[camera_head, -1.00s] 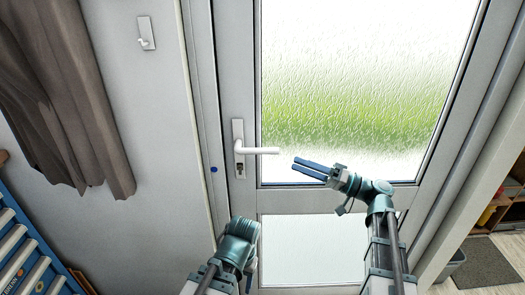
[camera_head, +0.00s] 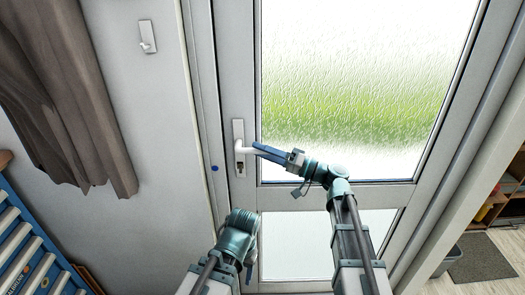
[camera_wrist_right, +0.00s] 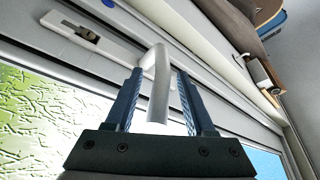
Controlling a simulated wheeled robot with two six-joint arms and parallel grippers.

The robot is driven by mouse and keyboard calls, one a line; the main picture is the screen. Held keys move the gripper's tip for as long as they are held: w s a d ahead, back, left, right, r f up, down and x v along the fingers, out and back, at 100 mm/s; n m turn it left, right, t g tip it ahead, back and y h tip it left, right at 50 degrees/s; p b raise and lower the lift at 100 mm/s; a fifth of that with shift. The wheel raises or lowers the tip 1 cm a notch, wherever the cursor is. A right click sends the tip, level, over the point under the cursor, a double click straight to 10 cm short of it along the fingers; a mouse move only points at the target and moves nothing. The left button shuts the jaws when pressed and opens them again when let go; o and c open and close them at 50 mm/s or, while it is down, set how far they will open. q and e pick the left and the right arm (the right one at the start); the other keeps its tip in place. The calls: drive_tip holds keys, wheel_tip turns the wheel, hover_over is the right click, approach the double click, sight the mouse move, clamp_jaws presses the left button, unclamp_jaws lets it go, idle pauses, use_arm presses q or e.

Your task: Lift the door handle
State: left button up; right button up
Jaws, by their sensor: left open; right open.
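The white door handle (camera_head: 244,150) sits on a tall plate (camera_head: 238,130) on the left frame of the glazed door, with its lever pointing right. My right gripper (camera_head: 262,150) is at the lever and covers most of it in the head view. In the right wrist view the lever (camera_wrist_right: 158,90) lies between the two blue fingers of the right gripper (camera_wrist_right: 160,95), with gaps on both sides. The right gripper is open. My left arm's wrist (camera_head: 238,238) is low, below the handle; its fingertips are hidden in the head view.
The door's textured glass pane (camera_head: 360,70) is right of the handle. A brown curtain (camera_head: 70,100) and a small wall-mounted handle (camera_head: 148,36) are at the left. A blue tool chest (camera_head: 25,240) stands lower left. A shelf (camera_head: 508,200) is at the far right.

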clamp_jaws()
idle(1.4)
